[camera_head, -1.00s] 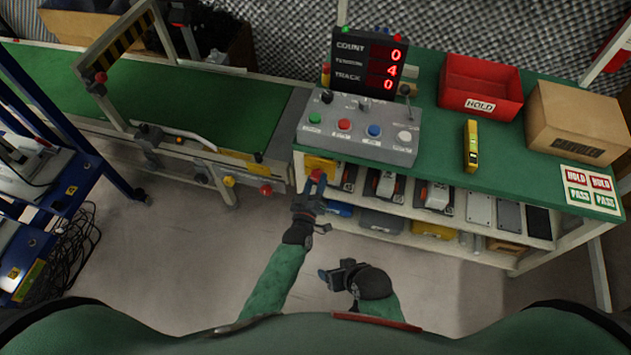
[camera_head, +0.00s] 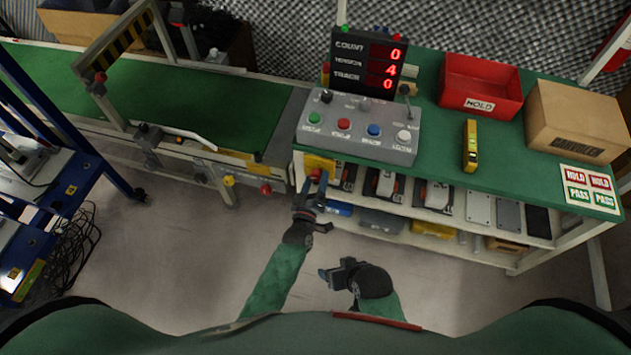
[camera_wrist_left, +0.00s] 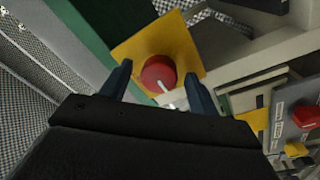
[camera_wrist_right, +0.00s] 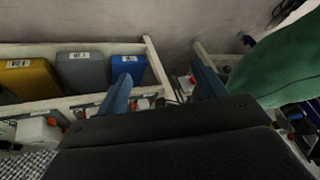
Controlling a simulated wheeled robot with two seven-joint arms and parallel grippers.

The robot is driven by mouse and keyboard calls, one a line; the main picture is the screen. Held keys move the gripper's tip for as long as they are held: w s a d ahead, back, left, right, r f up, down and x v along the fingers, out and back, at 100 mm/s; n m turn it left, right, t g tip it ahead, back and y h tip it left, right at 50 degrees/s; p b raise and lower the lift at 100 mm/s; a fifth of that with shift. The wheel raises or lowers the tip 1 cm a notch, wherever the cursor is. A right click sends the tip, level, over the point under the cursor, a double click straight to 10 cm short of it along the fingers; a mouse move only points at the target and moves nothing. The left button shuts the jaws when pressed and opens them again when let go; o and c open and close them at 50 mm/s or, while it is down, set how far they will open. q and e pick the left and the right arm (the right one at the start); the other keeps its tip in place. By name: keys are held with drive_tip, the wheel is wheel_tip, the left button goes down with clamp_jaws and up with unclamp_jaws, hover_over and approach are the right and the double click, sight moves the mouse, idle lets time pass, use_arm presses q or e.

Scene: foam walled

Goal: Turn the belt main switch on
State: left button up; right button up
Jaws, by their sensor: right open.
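The belt main switch is a red rotary knob (camera_head: 316,174) on a yellow plate (camera_head: 322,162), at the left end of the workbench, below its top. In the left wrist view the knob (camera_wrist_left: 157,73) has a white pointer line, slanting down to the right, on the yellow plate (camera_wrist_left: 140,48). My left gripper (camera_head: 313,187) is open in front of the knob, one finger on either side of it. I cannot tell whether the fingers touch it. My right gripper (camera_head: 336,277) is open and empty, low in front of the bench and away from the switch.
The green-topped workbench (camera_head: 430,160) carries a grey control box (camera_head: 360,130), a display (camera_head: 366,62), a red bin (camera_head: 480,88) and a cardboard box (camera_head: 577,122). Shelves below hold several tools and cases. A green conveyor belt (camera_head: 200,100) runs left. The floor before the bench is clear.

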use_arm(q)
drive_tip(key=shift+s+a, duration=0.1)
drive_tip(key=shift+s, duration=0.2)
drive_tip(key=v, duration=0.7)
drive_tip(key=shift+b, duration=0.45)
use_arm(e)
wheel_tip(320, 180, down, 4)
drive_tip(key=shift+a+r, duration=0.1)
drive_tip(key=shift+r, duration=0.1)
use_arm(q)
drive_tip(key=shift+s, duration=0.15)
use_arm(e)
drive_tip(key=shift+w+r, duration=0.1)
